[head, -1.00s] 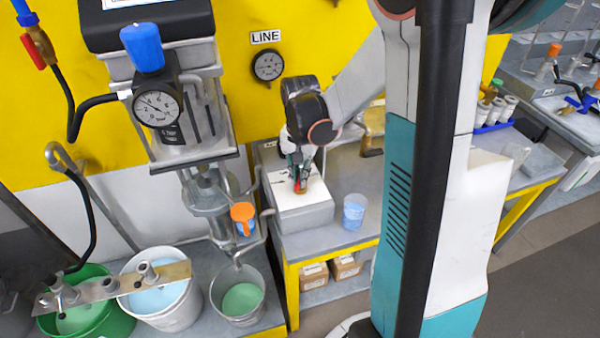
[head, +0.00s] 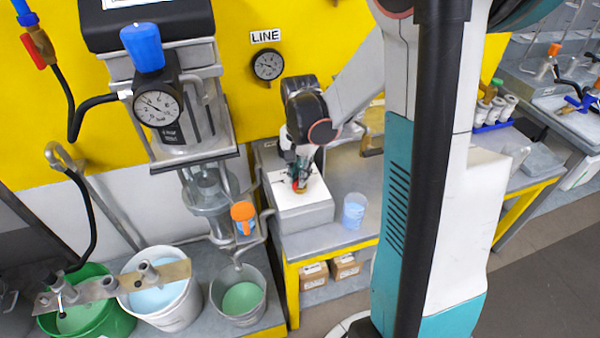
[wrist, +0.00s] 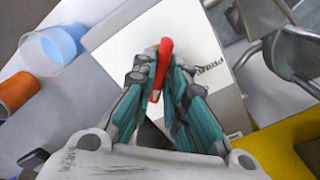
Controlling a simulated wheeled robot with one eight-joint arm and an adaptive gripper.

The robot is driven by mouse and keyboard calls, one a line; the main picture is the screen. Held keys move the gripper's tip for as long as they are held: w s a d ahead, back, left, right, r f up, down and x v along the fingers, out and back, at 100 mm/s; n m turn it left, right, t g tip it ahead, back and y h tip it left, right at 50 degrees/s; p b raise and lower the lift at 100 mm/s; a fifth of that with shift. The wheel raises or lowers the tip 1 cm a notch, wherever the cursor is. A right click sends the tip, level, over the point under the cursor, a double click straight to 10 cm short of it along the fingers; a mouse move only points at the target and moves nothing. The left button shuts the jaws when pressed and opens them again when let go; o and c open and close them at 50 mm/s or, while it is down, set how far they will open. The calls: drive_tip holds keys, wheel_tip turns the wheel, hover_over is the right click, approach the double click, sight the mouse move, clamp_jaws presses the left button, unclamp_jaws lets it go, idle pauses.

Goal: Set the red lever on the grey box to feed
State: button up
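The grey box (head: 305,217) stands on the bench in the middle of the head view, with a white plate (head: 286,196) on its top. The red lever (wrist: 163,62) stands up from the plate in the wrist view, and a small red part of it (head: 300,187) shows under my gripper in the head view. My gripper (wrist: 162,72) is over the box, its teal fingers drawn close on both sides of the lever. The word PRIME is printed on the plate to the right of the lever in the wrist view. Other plate marks are hidden or too small to read.
A clear cup of blue liquid (head: 354,211) stands right of the box. An orange-lidded container (head: 243,217) and metal pipework are on the left. A LINE gauge (head: 268,65) hangs on the yellow wall behind. Buckets (head: 165,300) stand at lower left.

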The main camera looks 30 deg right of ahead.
drive_tip(key=shift+o, duration=1.1)
drive_tip(key=shift+r, duration=0.1)
wheel_tip(320, 180, up, 12)
